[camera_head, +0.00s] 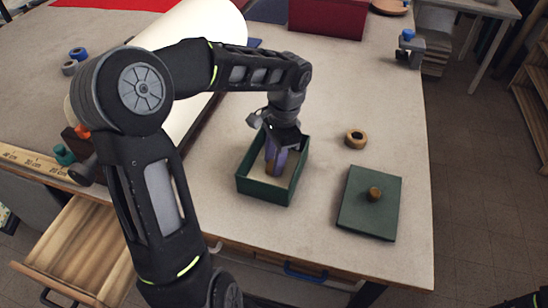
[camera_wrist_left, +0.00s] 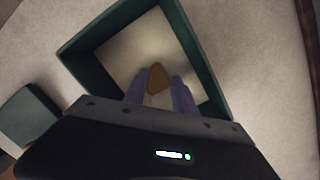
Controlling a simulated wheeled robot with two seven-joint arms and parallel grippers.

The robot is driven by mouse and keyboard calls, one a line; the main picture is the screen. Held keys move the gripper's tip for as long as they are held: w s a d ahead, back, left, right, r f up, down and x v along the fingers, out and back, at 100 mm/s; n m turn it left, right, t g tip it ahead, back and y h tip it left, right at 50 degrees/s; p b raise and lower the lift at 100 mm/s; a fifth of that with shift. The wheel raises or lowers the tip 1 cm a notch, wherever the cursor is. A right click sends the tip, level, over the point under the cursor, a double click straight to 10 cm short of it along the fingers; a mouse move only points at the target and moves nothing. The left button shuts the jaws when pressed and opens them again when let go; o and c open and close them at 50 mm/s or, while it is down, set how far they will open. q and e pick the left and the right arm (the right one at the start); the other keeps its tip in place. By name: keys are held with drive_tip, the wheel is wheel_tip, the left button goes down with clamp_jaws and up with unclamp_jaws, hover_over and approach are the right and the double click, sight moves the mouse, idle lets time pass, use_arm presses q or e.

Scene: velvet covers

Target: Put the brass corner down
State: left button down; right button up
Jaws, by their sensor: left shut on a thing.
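The brass corner (camera_wrist_left: 157,77) is a small brown-gold piece between the two purple fingers of my left gripper (camera_wrist_left: 159,95) in the left wrist view. In the head view my left gripper (camera_head: 276,165) points down inside an open green box (camera_head: 264,192), shut on the brass corner. The box has a pale floor, and its walls stand around the fingers; the box also shows in the left wrist view (camera_wrist_left: 92,70). I cannot tell whether the corner touches the floor. My right gripper is not in view.
A green lid (camera_head: 368,212) with a brass knob lies right of the box. A brass ring (camera_head: 355,138) lies behind the lid. A large cream roll (camera_head: 205,25) lies behind my left arm. An open drawer (camera_head: 75,250) juts out at front left. The table's right side is mostly clear.

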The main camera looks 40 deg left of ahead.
use_arm(q)
drive_tip(key=c, duration=1.5)
unclamp_jaws()
drive_tip(key=shift+f, duration=0.2)
drive_tip(key=o, duration=0.5)
drive_tip(key=shift+r, duration=0.1)
drive_tip(key=shift+r, duration=0.15)
drive_tip(key=r, duration=0.4)
drive_tip(key=w+r, duration=0.1)
drive_tip(key=r, duration=0.1)
drive_tip(key=shift+d+r, duration=0.1)
drive_tip(key=shift+d, duration=0.15)
drive_tip(key=r+p, duration=0.1)
drive_tip(key=r, duration=0.1)
drive_tip(key=r+p, duration=0.1)
drive_tip(key=p, duration=0.1)
drive_tip(key=r+p, duration=0.2)
drive_tip(key=shift+w+d+r, duration=0.15)
drive_tip(key=shift+w+r, duration=0.15)
drive_tip(key=shift+r, duration=0.05)
